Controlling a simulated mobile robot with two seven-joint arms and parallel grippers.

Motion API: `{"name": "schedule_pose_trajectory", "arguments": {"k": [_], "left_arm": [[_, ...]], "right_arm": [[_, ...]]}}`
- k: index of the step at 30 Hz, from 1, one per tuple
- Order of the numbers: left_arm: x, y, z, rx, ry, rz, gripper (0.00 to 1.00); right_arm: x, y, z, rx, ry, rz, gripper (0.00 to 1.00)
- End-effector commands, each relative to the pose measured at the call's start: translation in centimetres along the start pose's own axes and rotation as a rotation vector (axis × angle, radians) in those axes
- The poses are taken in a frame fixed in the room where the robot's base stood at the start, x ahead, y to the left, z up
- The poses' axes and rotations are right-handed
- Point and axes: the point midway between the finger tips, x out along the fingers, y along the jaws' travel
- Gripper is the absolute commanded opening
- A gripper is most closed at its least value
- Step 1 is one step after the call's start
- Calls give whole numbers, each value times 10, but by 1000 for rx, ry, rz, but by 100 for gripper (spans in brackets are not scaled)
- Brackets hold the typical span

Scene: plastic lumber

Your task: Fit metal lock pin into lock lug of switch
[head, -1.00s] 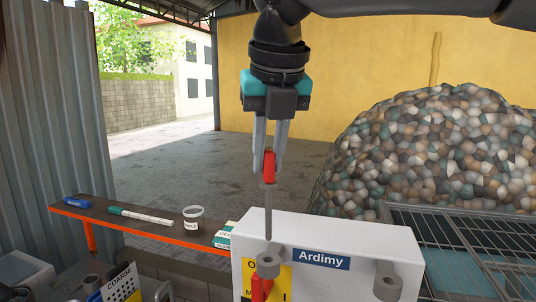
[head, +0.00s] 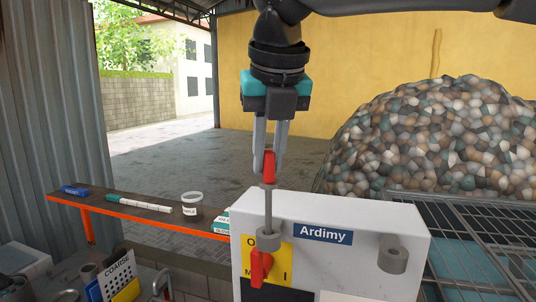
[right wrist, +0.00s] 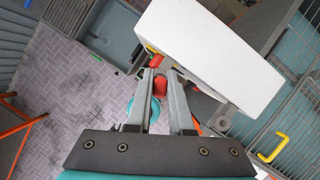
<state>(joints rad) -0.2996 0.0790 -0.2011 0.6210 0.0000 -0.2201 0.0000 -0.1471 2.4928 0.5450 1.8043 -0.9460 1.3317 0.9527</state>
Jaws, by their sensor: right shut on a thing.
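My right gripper (head: 269,165) hangs straight down, shut on the red head of the metal lock pin (head: 268,205). The pin is upright, its thin grey shaft pointing down. Its lower end meets the top of the left grey lock lug (head: 268,241) on the white switch box (head: 370,207); I cannot tell how deep it sits in the hole. The red switch lever (head: 260,267) is just below that lug. A second grey lug (head: 393,254) is on the right. In the right wrist view the fingers (right wrist: 160,82) hold the red head beside the white box (right wrist: 210,50). My left gripper is out of view.
An orange-edged shelf (head: 135,213) on the left carries a marker, a small cup (head: 192,203) and a blue block (head: 75,190). A metal grating (head: 470,235) and a pile of coloured chips (head: 440,135) are on the right.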

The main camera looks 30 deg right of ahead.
Motion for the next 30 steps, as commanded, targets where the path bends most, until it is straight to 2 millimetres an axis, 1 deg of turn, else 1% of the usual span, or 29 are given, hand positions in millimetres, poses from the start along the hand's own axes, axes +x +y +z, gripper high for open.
{"name": "schedule_pose_trajectory", "arguments": {"k": [1, 30], "left_arm": [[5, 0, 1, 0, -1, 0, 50], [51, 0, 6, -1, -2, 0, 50]], "right_arm": [[4, 0, -2, 0, -1, 0, 0], [49, 0, -20, -1, -1, 0, 0]]}}
